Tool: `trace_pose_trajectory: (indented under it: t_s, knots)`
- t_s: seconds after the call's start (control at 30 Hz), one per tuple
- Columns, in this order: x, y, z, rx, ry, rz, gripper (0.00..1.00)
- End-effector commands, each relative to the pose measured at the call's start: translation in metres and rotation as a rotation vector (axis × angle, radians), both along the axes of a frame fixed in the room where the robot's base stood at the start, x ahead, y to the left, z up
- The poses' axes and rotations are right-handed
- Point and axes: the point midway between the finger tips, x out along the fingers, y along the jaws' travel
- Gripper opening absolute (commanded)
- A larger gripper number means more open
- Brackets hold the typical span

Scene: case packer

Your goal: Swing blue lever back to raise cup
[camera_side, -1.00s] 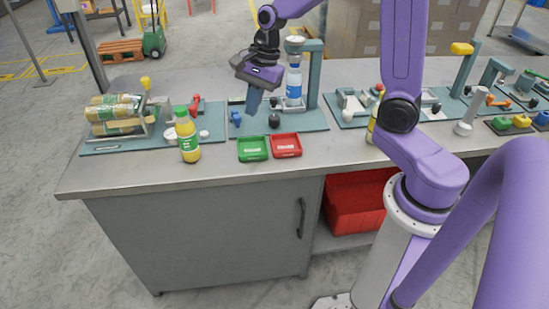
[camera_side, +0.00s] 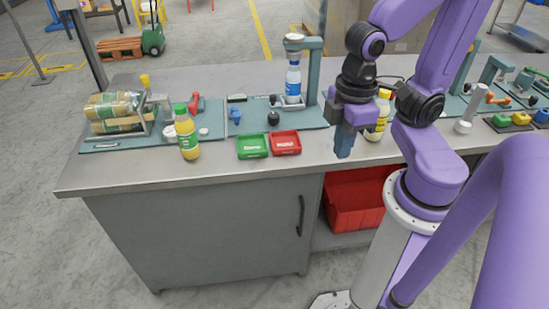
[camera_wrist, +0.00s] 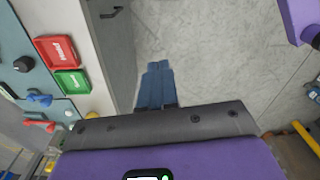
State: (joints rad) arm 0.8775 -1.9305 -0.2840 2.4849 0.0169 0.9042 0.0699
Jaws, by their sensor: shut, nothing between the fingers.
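The small blue lever (camera_side: 235,115) stands on the left part of a teal station plate (camera_side: 262,122). It also shows at the left of the wrist view (camera_wrist: 40,99). A clear bottle with a blue label (camera_side: 293,82) stands upright under the station's overhanging head (camera_side: 296,40). The cup at its base is too small to make out clearly. My gripper (camera_side: 344,150) points down near the table's front edge, well to the right of the lever and apart from it. In the wrist view its blue fingers (camera_wrist: 156,75) are together and empty, above the floor.
A green tray (camera_side: 252,146) and a red tray (camera_side: 286,143) lie in front of the station. A yellow bottle with a green cap (camera_side: 187,135) stands at left. Another yellow bottle (camera_side: 378,115) stands close behind my gripper. A black knob (camera_side: 273,118) sits near the lever.

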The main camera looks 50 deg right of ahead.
Motion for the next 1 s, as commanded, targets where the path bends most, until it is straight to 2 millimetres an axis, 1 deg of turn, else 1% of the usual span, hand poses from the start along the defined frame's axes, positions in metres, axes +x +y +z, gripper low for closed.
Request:
trace_pose_trajectory:
  t_s: [0.03, 0.13, 0.2, 0.27, 0.37, 0.47, 0.5, 0.57, 0.63, 0.7, 0.77, 0.8, 0.87, 0.9, 1.0]
  knots:
    - [-0.005, -0.002, 0.0, -0.004, -0.004, 0.052, 0.0]
    - [-0.009, -0.004, -0.001, -0.01, -0.01, 0.108, 0.0]
    - [-0.006, -0.004, -0.002, -0.005, -0.015, 0.093, 0.0]
    - [0.002, -0.002, -0.004, 0.008, -0.023, 0.04, 0.0]
    - [0.027, 0.002, -0.01, 0.049, -0.047, -0.124, 0.0]
    - [0.063, 0.003, -0.017, 0.108, -0.082, -0.345, 0.0]
    - [0.079, 0.001, -0.02, 0.133, -0.099, -0.437, 0.0]
    - [0.101, -0.004, -0.025, 0.171, -0.123, -0.572, 0.0]
    - [0.128, -0.014, -0.03, 0.215, -0.154, -0.729, 0.0]
    - [0.154, -0.027, -0.034, 0.259, -0.186, -0.884, 0.0]
    - [0.175, -0.041, -0.038, 0.298, -0.215, -1.015, 0.0]
    - [0.188, -0.052, -0.04, 0.325, -0.236, -1.101, 0.0]
    - [0.207, -0.069, -0.043, 0.366, -0.268, -1.226, 0.0]
    - [0.218, -0.082, -0.045, 0.39, -0.289, -1.303, 0.0]
    - [0.239, -0.111, -0.049, 0.449, -0.338, -1.468, 0.0]
